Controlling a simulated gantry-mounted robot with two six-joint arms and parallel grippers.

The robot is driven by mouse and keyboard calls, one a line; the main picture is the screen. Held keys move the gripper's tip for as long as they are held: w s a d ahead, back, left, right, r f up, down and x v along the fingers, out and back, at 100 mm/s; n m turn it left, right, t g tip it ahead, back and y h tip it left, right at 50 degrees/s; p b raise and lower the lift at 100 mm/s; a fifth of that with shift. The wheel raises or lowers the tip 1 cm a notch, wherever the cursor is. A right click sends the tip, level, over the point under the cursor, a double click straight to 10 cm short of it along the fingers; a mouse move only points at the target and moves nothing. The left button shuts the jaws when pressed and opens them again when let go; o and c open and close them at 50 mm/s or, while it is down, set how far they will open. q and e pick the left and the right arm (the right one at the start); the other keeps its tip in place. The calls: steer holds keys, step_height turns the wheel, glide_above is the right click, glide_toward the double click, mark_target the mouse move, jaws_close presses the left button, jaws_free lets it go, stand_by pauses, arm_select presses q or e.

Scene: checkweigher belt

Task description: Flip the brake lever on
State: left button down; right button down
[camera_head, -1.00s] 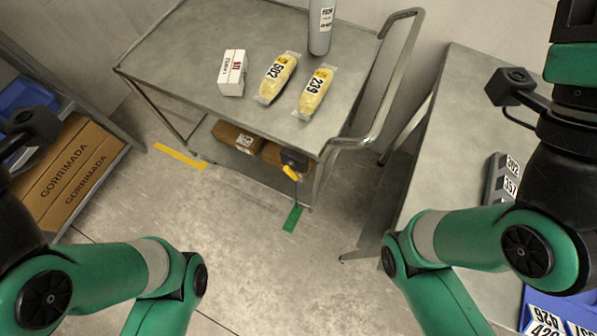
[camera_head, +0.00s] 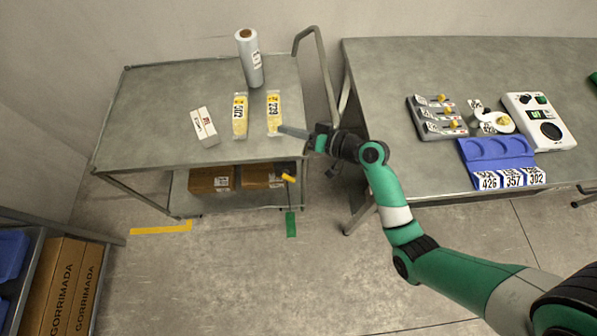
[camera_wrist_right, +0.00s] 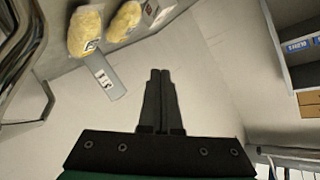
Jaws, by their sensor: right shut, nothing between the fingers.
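The brake lever (camera_head: 288,178) shows in the head view as a small yellow handle at the front right of the grey cart (camera_head: 150,150), below its top. Its exact tilt is too small to tell. My right gripper (camera_head: 284,130) is shut and empty above the cart's right front corner, above and apart from the lever. In the wrist view its closed fingers (camera_wrist_right: 160,75) point over bare floor, with no lever between them. My left gripper is not in view.
A worktable (camera_head: 390,75) stands at right. Floor before the cart is clear.

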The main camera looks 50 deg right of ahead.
steer(key=s+d+f+m+g+h+p, duration=0.1)
steer(key=s+d+f+m, duration=0.3)
steer(key=s+f, duration=1.1)
steer(key=m+g+p, duration=0.1)
steer(key=m, duration=0.2)
steer(key=shift+s+f+m+h+p, duration=0.25)
steer(key=shift+f+m+h+p, duration=0.05)
steer(key=shift+f+h, duration=0.1)
steer(key=s+a+f+b+x, duration=0.1)
steer(key=a+b+x, duration=0.1)
steer(key=b+x, duration=0.9)
steer(key=shift+a+x, duration=0.25)
steer(key=shift+x, duration=0.75)
steer(key=shift+a, duration=0.1)
